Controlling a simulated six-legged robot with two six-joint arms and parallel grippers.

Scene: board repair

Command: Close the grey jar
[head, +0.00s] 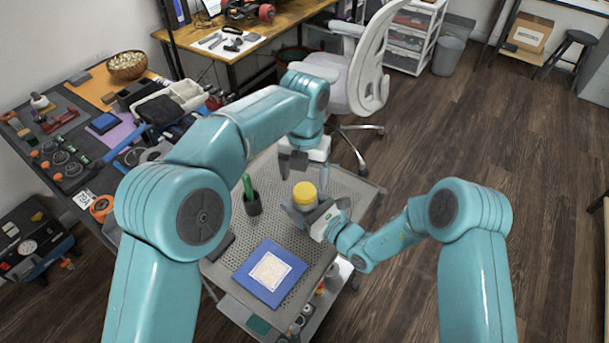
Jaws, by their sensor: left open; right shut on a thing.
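A round yellow lid (304,190) shows at the fingers of my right gripper (303,212), above the perforated tabletop (345,183). The grey jar is mostly hidden by the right gripper, which is shut on it from the right, directly below the yellow lid. I cannot tell whether the lid is seated or tilted on the jar. My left gripper (304,172) is open and points down just above and behind the yellow lid, apart from it as far as I can see.
A dark cup (252,206) with a green pen stands left of the jar. A blue board with a pale square (270,272) lies at the front of the tabletop. A cluttered bench (100,140) is on the left. An office chair (352,85) stands behind.

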